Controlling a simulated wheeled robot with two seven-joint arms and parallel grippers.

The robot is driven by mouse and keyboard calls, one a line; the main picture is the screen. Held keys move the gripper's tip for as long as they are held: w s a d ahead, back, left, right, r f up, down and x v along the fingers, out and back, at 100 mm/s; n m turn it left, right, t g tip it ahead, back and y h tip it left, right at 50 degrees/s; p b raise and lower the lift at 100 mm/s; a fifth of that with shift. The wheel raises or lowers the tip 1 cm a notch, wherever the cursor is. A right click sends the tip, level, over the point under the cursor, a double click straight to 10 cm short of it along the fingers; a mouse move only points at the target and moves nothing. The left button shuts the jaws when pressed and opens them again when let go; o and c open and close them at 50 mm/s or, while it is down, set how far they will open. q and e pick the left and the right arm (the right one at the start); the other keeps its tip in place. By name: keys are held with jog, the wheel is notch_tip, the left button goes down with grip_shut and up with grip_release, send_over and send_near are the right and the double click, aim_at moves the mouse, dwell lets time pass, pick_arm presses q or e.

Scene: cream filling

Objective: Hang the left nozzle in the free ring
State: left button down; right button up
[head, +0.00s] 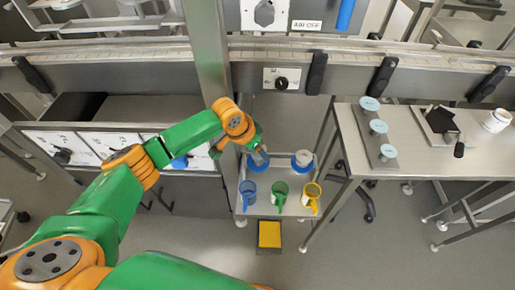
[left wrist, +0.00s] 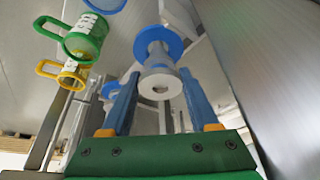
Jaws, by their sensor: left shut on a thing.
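My left gripper (head: 256,150) is over the back left of a small metal cart (head: 265,211). In the left wrist view its two blue fingers (left wrist: 160,98) are shut on a pale grey nozzle (left wrist: 160,82) with a blue flange (left wrist: 160,38). In the head view blue shows right under the gripper (head: 258,163); I cannot tell there what is nozzle and what is ring. At the back right of the cart a grey piece sits in a blue ring (head: 302,160). It also shows partly behind a finger in the left wrist view (left wrist: 109,90). My right gripper is out of view.
A blue jug (head: 249,191), a green jug (head: 280,196) and a yellow jug (head: 312,196) stand along the cart's front. A steel post (head: 208,50) rises behind my left arm. A steel table (head: 430,155) stands on the right. A yellow pad (head: 269,234) lies in front of the cart.

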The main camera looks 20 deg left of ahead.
pick_arm(q)
jog(key=shift+f, duration=0.15)
jog(key=shift+f+b, duration=0.75)
jog(key=shift+f, duration=0.4)
jog(key=shift+c, duration=0.3)
grip_release()
jog(key=shift+r, duration=0.1)
jog(key=shift+o, duration=0.3)
notch_tip(320, 180, up, 7)
jog(key=p, duration=0.8)
jog(key=shift+r, duration=0.1)
